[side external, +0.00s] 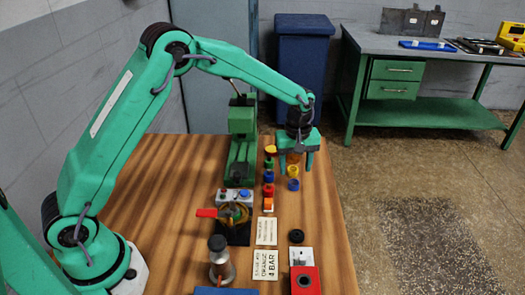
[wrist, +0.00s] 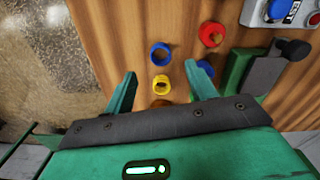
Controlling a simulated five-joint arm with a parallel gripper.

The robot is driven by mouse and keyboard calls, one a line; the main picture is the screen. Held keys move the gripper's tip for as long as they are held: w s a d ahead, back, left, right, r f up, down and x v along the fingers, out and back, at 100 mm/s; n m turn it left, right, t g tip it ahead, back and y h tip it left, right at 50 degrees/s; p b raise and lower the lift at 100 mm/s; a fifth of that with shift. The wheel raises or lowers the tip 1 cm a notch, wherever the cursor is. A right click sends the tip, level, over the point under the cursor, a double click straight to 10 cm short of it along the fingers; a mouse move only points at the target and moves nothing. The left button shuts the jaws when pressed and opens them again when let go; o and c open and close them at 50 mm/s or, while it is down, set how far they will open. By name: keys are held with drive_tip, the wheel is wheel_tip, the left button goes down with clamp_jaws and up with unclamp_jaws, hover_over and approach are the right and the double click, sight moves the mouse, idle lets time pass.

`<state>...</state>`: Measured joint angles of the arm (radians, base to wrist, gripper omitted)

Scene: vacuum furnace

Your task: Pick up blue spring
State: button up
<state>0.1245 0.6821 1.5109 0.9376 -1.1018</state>
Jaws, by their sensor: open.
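A blue ring-shaped piece, which looks like the blue spring (wrist: 152,50), lies on the wooden table in the wrist view. It shows as a blue ring in the side view (side external: 293,185). A yellow ring (wrist: 162,85) lies close beside it, between my fingers in the wrist view. My gripper (wrist: 160,69) is open and empty, pointing down. The blue ring is just beyond the fingertips, roughly centred between them. In the side view my gripper (side external: 295,170) hangs over the right edge of the table. A second blue piece (wrist: 206,68) is partly hidden by the right finger.
A red ring (wrist: 211,34) lies near the second blue piece. A row of small coloured pieces (side external: 268,190) stands left of the blue ring. A green vise-like machine (side external: 241,150) stands further left. Label cards (side external: 265,265) and a red block (side external: 304,280) lie nearer the camera.

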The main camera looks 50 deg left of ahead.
drive_tip(key=shift+f, duration=0.25)
drive_tip(key=shift+s+f, duration=0.1)
drive_tip(key=shift+f, duration=2.35)
drive_tip(key=shift+c, duration=0.5)
drive_tip(key=c, duration=1)
